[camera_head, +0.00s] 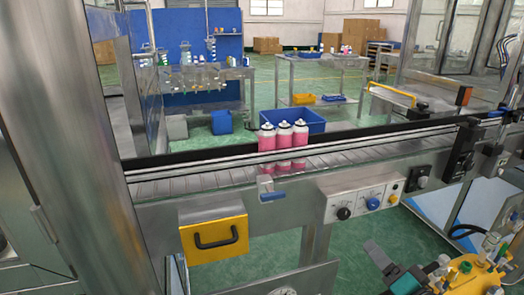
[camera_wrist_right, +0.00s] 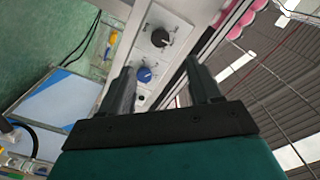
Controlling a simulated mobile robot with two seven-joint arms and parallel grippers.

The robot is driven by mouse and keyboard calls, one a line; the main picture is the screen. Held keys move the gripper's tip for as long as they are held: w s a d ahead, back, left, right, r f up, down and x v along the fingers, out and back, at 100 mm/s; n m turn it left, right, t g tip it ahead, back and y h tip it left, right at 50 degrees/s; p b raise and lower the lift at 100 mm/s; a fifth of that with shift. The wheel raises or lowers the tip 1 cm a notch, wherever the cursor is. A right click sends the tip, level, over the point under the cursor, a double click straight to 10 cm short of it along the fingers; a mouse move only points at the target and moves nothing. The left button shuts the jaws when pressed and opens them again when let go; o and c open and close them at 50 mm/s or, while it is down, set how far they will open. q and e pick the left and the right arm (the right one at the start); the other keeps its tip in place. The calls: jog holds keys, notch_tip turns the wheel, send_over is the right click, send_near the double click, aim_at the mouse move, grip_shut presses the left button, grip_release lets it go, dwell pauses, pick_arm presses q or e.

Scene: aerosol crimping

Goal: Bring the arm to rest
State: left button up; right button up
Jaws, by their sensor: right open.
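My right gripper (camera_head: 379,262) is at the lower right of the head view, in front of the conveyor and below its control panel. In the right wrist view its two dark fingers (camera_wrist_right: 160,68) stand apart with nothing held between them. Three pink cans with white tops (camera_head: 284,140) stand upright in a row on the conveyor, well away from the gripper. Pink can parts (camera_wrist_right: 238,14) also show at the top of the right wrist view. My left gripper is not in view.
The conveyor (camera_head: 180,184) crosses the view, with a control panel (camera_head: 366,200) with knobs and a yellow drawer (camera_head: 213,240) on its front. A yellow unit with several fittings (camera_head: 472,275) is at the lower right, close to the gripper. Green floor shows below the conveyor.

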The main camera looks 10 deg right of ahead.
jog(key=s+a+f+n+g+p, duration=0.1)
jog(key=s+a+f+n+g, duration=0.2)
jog(key=s+a+f+n, duration=0.3)
jog(key=s+a+f+n+g+p, duration=0.1)
jog(key=s+a+f+n+g, duration=0.3)
jog(key=a, duration=0.8)
jog(key=shift+s+f+n+y, duration=0.3)
jog(key=shift+s+f+n, duration=0.65)
jog(key=shift+s, duration=0.1)
